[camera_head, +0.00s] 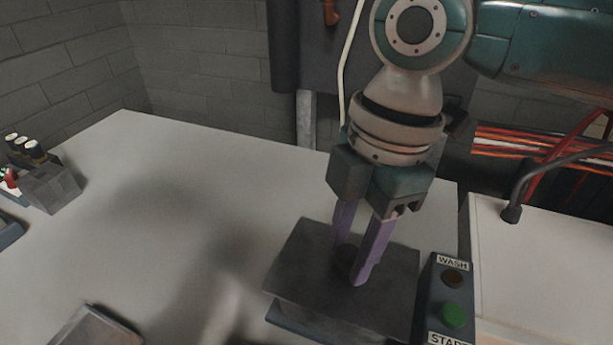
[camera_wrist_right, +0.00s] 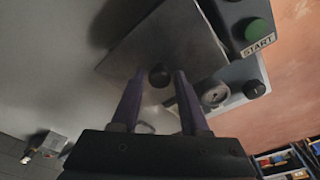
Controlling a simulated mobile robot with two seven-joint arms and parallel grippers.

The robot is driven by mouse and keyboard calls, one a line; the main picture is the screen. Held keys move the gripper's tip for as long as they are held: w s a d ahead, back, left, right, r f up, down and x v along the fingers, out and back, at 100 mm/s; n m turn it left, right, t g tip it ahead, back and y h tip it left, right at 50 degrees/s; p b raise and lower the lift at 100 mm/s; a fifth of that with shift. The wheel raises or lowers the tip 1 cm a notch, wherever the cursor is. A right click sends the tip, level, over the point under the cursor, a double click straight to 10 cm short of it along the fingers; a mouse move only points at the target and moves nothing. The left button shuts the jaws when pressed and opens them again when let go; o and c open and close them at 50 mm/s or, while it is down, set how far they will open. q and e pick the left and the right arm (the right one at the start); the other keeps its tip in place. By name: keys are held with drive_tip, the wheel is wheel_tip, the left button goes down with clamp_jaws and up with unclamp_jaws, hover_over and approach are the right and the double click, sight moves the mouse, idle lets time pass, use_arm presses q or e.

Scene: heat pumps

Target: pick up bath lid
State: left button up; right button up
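The bath lid (camera_head: 300,262) is a dark grey square plate with a round dark knob (camera_head: 347,258) at its middle. It lies flat on top of the bath, whose casing shows below the lid's front edge. My right gripper (camera_head: 350,264) points down over the lid with its two purple fingers on either side of the knob. In the right wrist view the lid (camera_wrist_right: 175,42) and knob (camera_wrist_right: 160,75) show between the fingertips, with gaps visible on both sides, so the gripper is open. My left gripper is not in view.
A control box (camera_head: 440,298) with WASH and START buttons stands close on the lid's right. A white sink or counter with a dark tap (camera_head: 512,212) is farther right. The table's middle is clear.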

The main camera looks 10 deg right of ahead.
clamp_jaws()
drive_tip(key=shift+r, duration=0.1)
idle(0.4)
